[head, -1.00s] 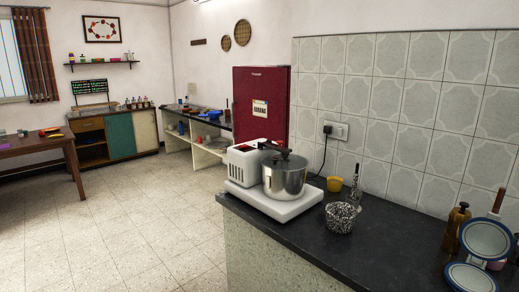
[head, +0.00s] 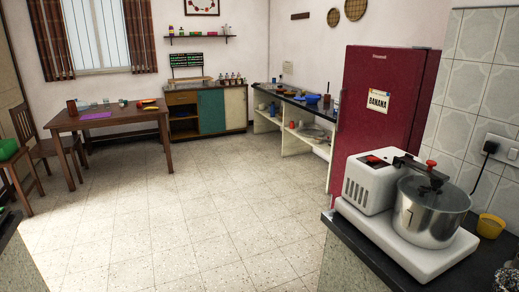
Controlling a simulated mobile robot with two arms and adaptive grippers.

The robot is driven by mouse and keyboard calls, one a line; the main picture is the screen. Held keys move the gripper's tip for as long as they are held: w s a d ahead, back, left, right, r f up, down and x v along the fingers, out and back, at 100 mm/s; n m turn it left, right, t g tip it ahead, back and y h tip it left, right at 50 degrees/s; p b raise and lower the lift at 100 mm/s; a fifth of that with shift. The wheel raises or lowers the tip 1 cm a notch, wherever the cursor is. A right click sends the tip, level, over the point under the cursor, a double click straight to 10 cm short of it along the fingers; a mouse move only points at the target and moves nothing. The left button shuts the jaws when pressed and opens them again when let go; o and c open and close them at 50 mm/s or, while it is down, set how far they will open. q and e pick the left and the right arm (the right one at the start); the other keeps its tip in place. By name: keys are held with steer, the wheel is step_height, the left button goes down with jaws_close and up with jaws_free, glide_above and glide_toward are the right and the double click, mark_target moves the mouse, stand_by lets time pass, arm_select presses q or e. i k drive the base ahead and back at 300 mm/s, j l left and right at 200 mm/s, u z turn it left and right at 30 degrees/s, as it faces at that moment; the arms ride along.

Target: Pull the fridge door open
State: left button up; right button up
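The door looks closed. Neither of my grippers shows in the head view.
A dark counter (head: 377,262) in front of the fridge carries a white machine with a steel pot (head: 430,212) and a yellow cup (head: 490,226). The tiled floor (head: 215,215) is open on the left. A wooden table (head: 108,121) and chair (head: 37,145) stand at the far left.

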mark_target(380, 91)
steer(key=i+u, duration=0.15)
steer(key=i, duration=0.6)
steer(key=i+u, duration=0.2)
steer(key=i, duration=0.5)
steer(key=i+l+u, duration=0.15)
steer(key=i, duration=0.6)
steer(key=i+z, duration=0.3)
steer(key=i, duration=0.25)
steer(key=i+z, duration=0.35)
steer(key=i, duration=0.15)
steer(key=i+j+z, duration=0.3)
steer(key=i, duration=0.2)
